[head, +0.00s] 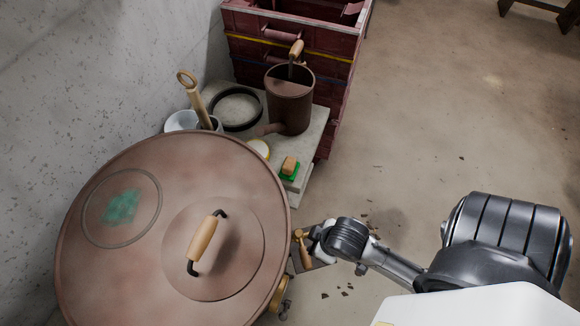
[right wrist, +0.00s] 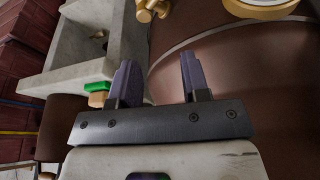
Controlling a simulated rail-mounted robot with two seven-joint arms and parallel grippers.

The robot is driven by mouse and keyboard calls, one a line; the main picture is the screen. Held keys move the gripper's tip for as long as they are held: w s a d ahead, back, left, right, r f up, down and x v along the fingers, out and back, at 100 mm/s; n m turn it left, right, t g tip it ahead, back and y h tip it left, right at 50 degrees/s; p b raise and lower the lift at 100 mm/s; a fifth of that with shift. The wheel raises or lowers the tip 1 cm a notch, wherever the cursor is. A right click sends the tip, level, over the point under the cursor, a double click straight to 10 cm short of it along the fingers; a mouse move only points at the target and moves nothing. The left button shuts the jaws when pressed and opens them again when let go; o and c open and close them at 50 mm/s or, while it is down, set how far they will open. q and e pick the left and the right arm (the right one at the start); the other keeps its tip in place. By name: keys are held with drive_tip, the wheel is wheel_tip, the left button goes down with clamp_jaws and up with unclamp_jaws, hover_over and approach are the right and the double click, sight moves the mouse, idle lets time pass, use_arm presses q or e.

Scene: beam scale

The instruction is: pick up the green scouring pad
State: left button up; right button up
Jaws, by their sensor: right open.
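The green scouring pad (head: 290,175) lies on a pale stone ledge beyond the big round brown lid, with a tan block (head: 289,164) on top of it. In the right wrist view, the green pad (right wrist: 97,87) shows to the left of my fingers, partly hidden with the tan block (right wrist: 98,99) by the gripper body. My right gripper (right wrist: 158,80) is open with nothing between its fingers. In the head view my right gripper (head: 314,240) is beside the lid's right edge, nearer than the pad and apart from it; its fingertips are hard to make out. My left gripper is not in view.
The large lid (head: 150,260) with a wooden handle (head: 203,238) fills the lower left. A brown watering can (head: 290,100), a dark ring (head: 258,107) and a round yellow-rimmed tin (head: 260,148) stand near the pad. Red crates (head: 330,60) stand behind.

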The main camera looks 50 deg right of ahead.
drive_tip(key=o, duration=0.9)
drive_tip(key=shift+d, duration=0.15)
drive_tip(key=shift+c, duration=0.2)
